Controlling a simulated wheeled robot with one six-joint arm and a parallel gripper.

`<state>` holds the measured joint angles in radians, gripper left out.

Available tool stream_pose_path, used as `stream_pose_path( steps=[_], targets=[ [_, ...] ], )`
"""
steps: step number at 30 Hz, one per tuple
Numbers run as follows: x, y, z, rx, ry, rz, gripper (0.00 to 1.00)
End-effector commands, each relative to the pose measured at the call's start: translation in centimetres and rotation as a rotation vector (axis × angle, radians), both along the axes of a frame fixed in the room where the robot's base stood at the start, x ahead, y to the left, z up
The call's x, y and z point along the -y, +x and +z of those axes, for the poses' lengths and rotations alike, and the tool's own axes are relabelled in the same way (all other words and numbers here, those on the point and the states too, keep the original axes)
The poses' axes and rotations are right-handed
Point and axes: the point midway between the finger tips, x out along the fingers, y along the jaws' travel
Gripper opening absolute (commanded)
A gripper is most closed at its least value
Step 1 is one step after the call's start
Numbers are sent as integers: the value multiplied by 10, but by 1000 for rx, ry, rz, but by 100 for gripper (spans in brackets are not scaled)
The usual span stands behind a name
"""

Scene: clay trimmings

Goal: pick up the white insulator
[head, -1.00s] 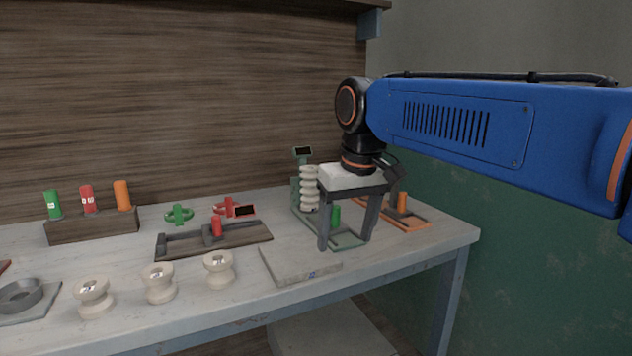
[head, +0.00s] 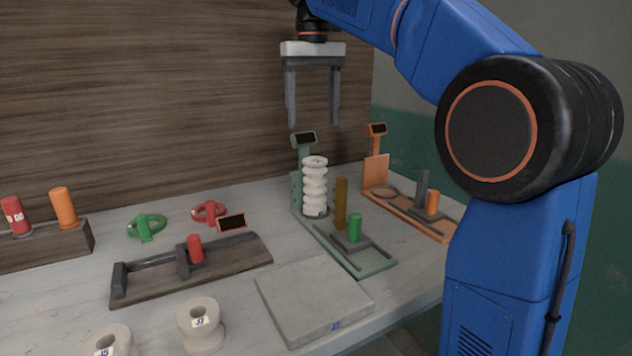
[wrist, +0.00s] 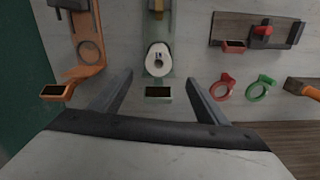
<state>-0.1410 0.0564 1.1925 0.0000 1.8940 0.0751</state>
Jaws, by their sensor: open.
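The white insulator (head: 315,186) is a ribbed, stacked column standing upright on the green stand (head: 350,255), in front of its small dark-screened post. In the wrist view the insulator (wrist: 158,60) is seen from above, between and beyond my fingertips. My gripper (head: 312,122) is open and empty, pointing down above the insulator and the green post, not touching them. In the wrist view its two fingers (wrist: 158,80) are spread on either side of the green stand's screen.
An orange stand (head: 410,212) is right of the green one. A wooden fixture with a red knob (head: 195,250), red and green rings, and a grey slab (head: 312,298) lie left and in front. White spools (head: 201,325) stand at the front edge.

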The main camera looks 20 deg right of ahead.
Motion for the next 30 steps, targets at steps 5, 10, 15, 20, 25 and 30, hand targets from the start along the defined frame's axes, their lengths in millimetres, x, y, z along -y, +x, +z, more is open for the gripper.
stream_pose_path(
  steps=[5,10,15,20,25,30],
  targets=[
    [0,-1,-27,-2,0,0,68],
    [0,-1,-57,-2,0,0,68],
    [1,-1,-88,-2,0,0,68],
    [1,-1,-108,0,0,0,68],
    [1,-1,-117,1,0,0,68],
    [2,0,-132,-1,0,-1,68]
  ],
)
